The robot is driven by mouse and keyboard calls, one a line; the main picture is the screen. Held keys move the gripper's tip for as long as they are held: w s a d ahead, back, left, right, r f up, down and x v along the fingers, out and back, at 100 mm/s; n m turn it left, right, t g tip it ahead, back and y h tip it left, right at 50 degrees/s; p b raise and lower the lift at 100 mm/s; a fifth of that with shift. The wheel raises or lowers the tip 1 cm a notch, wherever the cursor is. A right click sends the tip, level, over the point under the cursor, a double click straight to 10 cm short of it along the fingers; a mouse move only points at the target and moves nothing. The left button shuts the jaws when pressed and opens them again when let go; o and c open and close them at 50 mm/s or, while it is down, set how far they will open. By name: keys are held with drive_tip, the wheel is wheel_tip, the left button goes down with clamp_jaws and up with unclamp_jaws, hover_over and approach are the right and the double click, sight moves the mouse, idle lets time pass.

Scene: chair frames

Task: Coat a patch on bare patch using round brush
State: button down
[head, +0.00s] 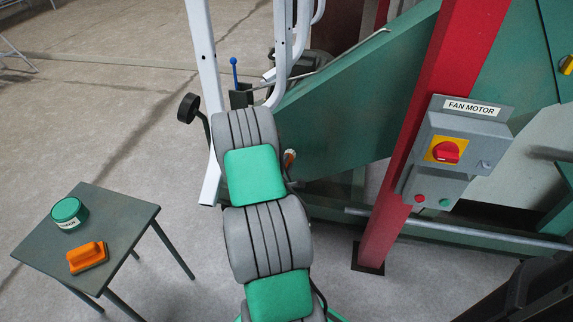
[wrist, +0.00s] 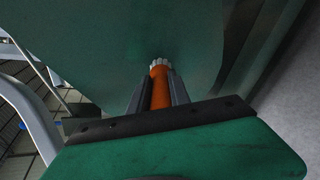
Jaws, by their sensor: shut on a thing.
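My gripper (wrist: 160,88) is shut on the round brush, whose orange handle (wrist: 159,90) lies between the two dark fingers. Its short pale bristles (wrist: 160,63) point away from me toward a large green panel (wrist: 120,45). I cannot tell whether the bristles touch it. In the head view a small orange and pale bit of the brush (head: 289,157) shows just right of my arm, in front of the green machine panel (head: 345,115). My arm hides the gripper there. I cannot make out a distinct bare patch on the panel near the bristles.
A small dark table (head: 130,213) at the left bears a green round tin (head: 69,212) and an orange block-handled tool (head: 88,257). A red post (head: 408,150) carries the grey fan motor switch box (head: 455,145). White bent tubes (head: 204,60) rise behind my arm.

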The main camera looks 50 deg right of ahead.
drive_tip(key=shift+w+d, duration=0.25)
drive_tip(key=shift+d, duration=0.3)
drive_tip(key=shift+s, duration=0.1)
drive_tip(key=shift+s+d+p, duration=0.25)
drive_tip(key=shift+s+p, duration=0.1)
drive_tip(key=shift+s, duration=0.15)
drive_tip(key=shift+s+d+p, duration=0.2)
drive_tip(key=shift+s+p, duration=0.15)
drive_tip(key=shift+s, duration=0.15)
drive_tip(key=shift+s+d+p, duration=0.25)
drive_tip(key=shift+s+p, duration=0.1)
drive_tip(key=shift+s, duration=0.2)
drive_tip(key=shift+s+d+p, duration=0.2)
drive_tip(key=shift+s+p, duration=0.15)
drive_tip(key=shift+s, duration=0.15)
